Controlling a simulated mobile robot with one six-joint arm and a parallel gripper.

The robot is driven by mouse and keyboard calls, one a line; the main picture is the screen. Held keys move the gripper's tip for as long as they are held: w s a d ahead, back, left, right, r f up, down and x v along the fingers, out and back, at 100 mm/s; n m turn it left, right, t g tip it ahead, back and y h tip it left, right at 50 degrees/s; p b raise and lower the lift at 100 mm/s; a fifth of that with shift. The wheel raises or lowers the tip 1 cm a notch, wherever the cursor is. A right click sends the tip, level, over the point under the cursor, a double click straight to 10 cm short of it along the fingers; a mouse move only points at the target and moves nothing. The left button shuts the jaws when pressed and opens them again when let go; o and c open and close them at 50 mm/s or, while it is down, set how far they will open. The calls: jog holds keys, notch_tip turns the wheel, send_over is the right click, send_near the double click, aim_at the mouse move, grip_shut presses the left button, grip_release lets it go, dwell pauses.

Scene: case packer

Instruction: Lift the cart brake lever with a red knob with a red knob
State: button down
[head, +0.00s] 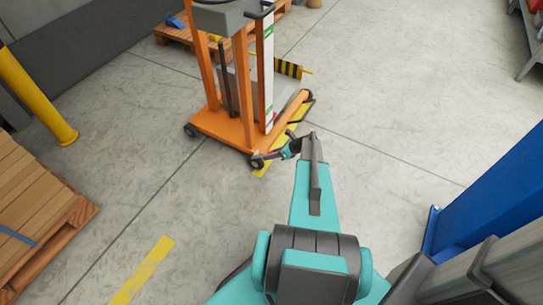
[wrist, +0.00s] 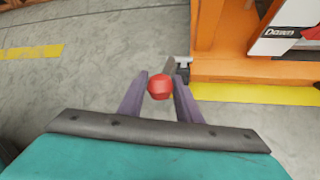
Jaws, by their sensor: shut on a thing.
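The orange cart (head: 232,124) stands on wheels ahead of my arm in the head view. In the wrist view the cart (wrist: 235,68) fills the upper right. The red knob (wrist: 159,87) of the brake lever sits between the two fingers of my gripper (wrist: 160,92), which is shut on it. A grey piece, seemingly part of the lever, shows just behind the knob beside the cart's corner. In the head view my gripper (head: 284,153) is low at the cart's near right corner, and the knob is too small to make out there.
A yellow floor line (head: 142,272) runs toward the cart. A wooden pallet (head: 40,215) lies at the left, with a yellow post (head: 38,98) beyond it. A blue upright (head: 492,195) stands at the right. Open concrete floor lies right of the cart.

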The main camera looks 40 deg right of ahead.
jog(key=shift+w+a+r, duration=0.15)
jog(key=shift+a+r, duration=0.05)
jog(key=shift+r, duration=0.15)
jog(key=c, duration=1.3)
grip_release()
jog(key=shift+d, duration=0.15)
jog(key=p+v, duration=0.1)
jog(key=v, duration=1.2)
jog(key=shift+s+r, duration=0.25)
jog(key=shift+s, duration=0.05)
jog(key=shift+w, duration=0.1)
